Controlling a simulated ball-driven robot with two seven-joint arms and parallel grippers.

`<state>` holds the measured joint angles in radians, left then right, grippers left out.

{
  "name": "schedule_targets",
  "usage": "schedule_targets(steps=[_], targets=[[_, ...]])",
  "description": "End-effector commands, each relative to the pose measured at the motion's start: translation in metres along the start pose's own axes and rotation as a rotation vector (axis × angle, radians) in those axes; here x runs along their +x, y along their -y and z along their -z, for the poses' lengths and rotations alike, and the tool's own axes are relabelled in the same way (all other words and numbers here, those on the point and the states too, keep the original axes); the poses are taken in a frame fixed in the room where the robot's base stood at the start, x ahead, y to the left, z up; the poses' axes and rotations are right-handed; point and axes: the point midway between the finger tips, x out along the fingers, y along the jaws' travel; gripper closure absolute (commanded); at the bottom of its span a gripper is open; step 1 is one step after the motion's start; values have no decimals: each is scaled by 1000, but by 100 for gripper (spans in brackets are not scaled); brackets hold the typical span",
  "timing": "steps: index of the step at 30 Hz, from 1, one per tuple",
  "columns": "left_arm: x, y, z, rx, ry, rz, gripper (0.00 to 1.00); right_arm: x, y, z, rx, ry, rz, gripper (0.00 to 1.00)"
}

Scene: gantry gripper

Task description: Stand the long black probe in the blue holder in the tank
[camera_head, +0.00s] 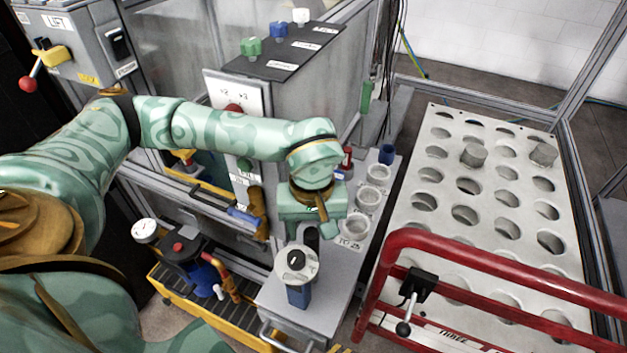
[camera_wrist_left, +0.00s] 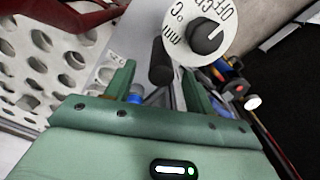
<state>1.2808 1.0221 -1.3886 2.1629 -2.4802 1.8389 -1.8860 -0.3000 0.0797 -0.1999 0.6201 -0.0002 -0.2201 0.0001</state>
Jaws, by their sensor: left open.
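My left gripper (camera_head: 313,226) points down over the narrow grey bench, with its fingers apart. In the left wrist view, the open fingers (camera_wrist_left: 158,76) have a black cylinder (camera_wrist_left: 162,64) beyond and between them. This upright black cylinder (camera_head: 312,238), perhaps the probe, also shows in the head view, beside a white-faced dial (camera_head: 296,264). I cannot tell whether the fingers touch it, and its lower part is hidden. A blue body (camera_head: 299,296) stands below the dial. A blue cup (camera_head: 387,154) stands at the bench's far end. I cannot tell which blue part is the holder or make out the tank.
White round cups (camera_head: 368,199) line the bench's right side. A perforated white table (camera_head: 430,215) lies to the right, behind a red rail (camera_head: 470,260). A grey cabinet (camera_head: 280,85) stands close behind my left arm. A yellow-edged trolley (camera_head: 190,300) is at the lower left.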

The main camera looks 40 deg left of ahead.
Motion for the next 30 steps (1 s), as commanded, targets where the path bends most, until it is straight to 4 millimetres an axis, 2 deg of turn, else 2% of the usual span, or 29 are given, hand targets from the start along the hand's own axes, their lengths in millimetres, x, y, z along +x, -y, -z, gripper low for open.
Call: schedule_targets(steps=[9,17,21,23,30], targets=[[49,2,0,0,5,5,46,23,3,-9,0,26,9,64],[50,2,0,0,-1,0,46,22,3,-9,0,25,9,64],[50,2,0,0,-1,0,85,22,3,-9,0,25,9,64],[50,2,0,0,-1,0,100,22,3,-9,0,25,9,64],[50,2,0,0,-1,0,100,22,3,-9,0,25,9,64]])
